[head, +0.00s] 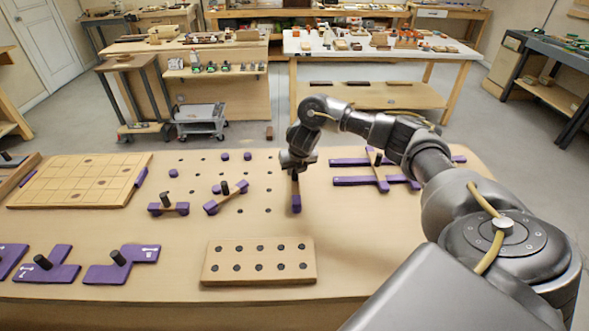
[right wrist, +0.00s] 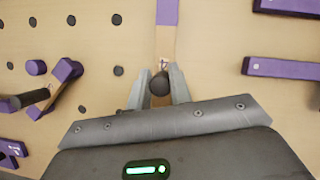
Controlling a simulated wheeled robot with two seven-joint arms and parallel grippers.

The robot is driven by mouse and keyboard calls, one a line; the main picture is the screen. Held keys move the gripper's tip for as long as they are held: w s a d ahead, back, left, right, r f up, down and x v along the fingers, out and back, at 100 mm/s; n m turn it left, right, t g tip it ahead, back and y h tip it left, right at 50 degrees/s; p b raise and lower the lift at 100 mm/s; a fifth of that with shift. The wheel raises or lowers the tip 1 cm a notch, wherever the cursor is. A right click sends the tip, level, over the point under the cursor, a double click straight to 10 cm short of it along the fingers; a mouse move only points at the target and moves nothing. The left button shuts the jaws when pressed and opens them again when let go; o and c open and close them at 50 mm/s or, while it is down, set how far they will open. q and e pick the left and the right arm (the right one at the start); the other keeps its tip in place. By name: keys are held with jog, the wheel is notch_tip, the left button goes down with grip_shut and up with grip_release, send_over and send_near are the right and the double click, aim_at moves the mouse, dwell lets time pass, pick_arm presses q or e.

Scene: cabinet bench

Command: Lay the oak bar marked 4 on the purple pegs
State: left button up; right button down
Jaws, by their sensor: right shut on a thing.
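My right gripper (head: 296,170) is shut on the black knob (right wrist: 160,83) of an oak bar with purple ends (head: 296,202). The bar points toward me in the head view; its purple end and oak middle also show in the right wrist view (right wrist: 166,14). A small mark on the oak is too small to read. Whether the bar touches the board is unclear. Short purple pegs (head: 173,173) (head: 225,157) (head: 248,156) stand among black holes, left of the gripper. One peg shows in the right wrist view (right wrist: 36,68). My left gripper is out of view.
Two purple-ended bars with black knobs (head: 168,208) (head: 226,198) lie left of the gripper. Purple strips (head: 360,181) with an oak piece across them (head: 376,165) lie to the right. A drilled block (head: 260,282) is in front; a grid board (head: 80,181) is far left.

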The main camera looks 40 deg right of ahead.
jog(key=shift+f, duration=0.1)
jog(key=shift+f, duration=0.35)
jog(key=shift+f+b, duration=0.2)
jog(key=shift+b, duration=0.15)
dwell(0.5)
dwell(0.5)
jog(key=c, duration=0.8)
grip_release()
jog(key=shift+r+p, duration=3.7)
jog(key=shift+r, duration=0.3)
